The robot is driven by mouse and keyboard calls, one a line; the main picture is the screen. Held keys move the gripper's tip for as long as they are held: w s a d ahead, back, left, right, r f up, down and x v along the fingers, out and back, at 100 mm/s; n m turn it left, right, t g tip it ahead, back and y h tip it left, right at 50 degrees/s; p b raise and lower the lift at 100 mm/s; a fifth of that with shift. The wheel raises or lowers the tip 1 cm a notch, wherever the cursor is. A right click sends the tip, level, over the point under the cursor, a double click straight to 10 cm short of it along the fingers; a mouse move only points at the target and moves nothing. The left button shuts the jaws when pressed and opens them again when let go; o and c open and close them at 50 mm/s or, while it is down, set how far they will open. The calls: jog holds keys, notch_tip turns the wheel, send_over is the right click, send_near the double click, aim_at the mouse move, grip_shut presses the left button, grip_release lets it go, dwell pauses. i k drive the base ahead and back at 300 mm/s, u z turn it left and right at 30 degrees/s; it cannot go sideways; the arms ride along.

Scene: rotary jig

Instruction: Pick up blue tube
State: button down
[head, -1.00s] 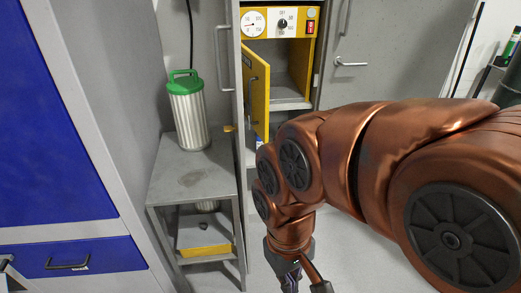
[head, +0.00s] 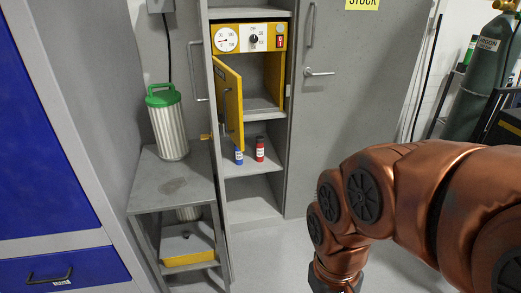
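The blue tube (head: 239,156) stands upright on a shelf of the grey cabinet, below the yellow oven-like box. A red tube (head: 260,150) stands upright just to its right, with a small gap between them. My gripper is cut off at the bottom edge of the head view, under my copper-coloured arm at the lower right. Its fingers are out of the picture. The arm is well to the right of the tubes and nearer the camera.
The yellow box's door (head: 229,103) hangs open above the blue tube. A grey side table (head: 150,190) bears a silver canister with a green lid (head: 168,125). A blue-fronted cabinet (head: 45,130) stands at the left. A gas cylinder (head: 483,80) is at the right. Floor before the shelf looks clear.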

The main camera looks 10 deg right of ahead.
aim_at(239, 155)
jog(key=z, duration=0.45)
jog(key=k, duration=0.5)
jog(key=z, duration=0.75)
jog(key=i, duration=1.85)
jog(key=u, duration=1.55)
jog(key=i, duration=1)
jog(key=u, duration=1)
